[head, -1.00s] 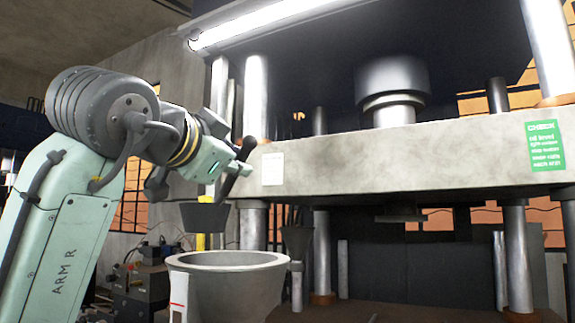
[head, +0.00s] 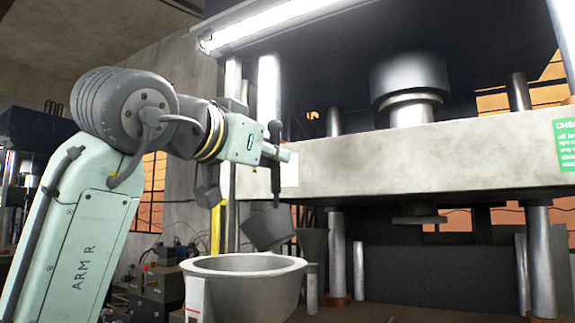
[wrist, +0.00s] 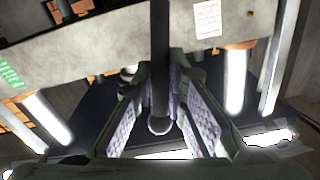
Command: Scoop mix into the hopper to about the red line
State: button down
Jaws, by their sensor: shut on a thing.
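The hopper (head: 243,289) is a wide grey bowl with a thick rim, low in the middle of the head view. A white strip with a red mark (head: 194,296) is on its left side. My gripper (head: 276,152) is shut on the dark handle of the scoop (head: 269,228). The scoop's dark cup hangs tilted just above the hopper's back right rim. In the wrist view the handle (wrist: 160,60) stands between my two pads. I cannot see inside the scoop or the hopper, so any mix is hidden.
A large press with a pale beam (head: 420,160) and steel columns (head: 540,255) stands behind and right of the hopper. A dark funnel-shaped part (head: 314,245) is close to the hopper's right. Cluttered equipment (head: 150,285) sits at the left.

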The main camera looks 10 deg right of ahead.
jog(key=w+a+n, duration=0.4)
jog(key=a+n, duration=0.4)
jog(key=w+a+f+n+t, duration=0.1)
jog(key=w+a+n, duration=0.4)
jog(key=a+n, duration=0.2)
jog(key=shift+a+n+y, duration=0.35)
jog(key=shift+n+y, duration=0.05)
jog(key=shift+s, duration=0.1)
dwell(0.8)
jog(key=s+d+f+m, duration=0.1)
jog(key=s+d+m, duration=0.4)
jog(key=d+m, duration=0.4)
jog(key=s+d+f+m+g+h, duration=0.1)
jog(key=s+d+m, duration=0.5)
jog(key=d+m, duration=0.4)
jog(key=m, duration=0.2)
jog(key=shift+s+d+f+m+g, duration=0.2)
jog(key=shift+s+d+m+g, duration=0.1)
jog(key=shift+m, duration=0.1)
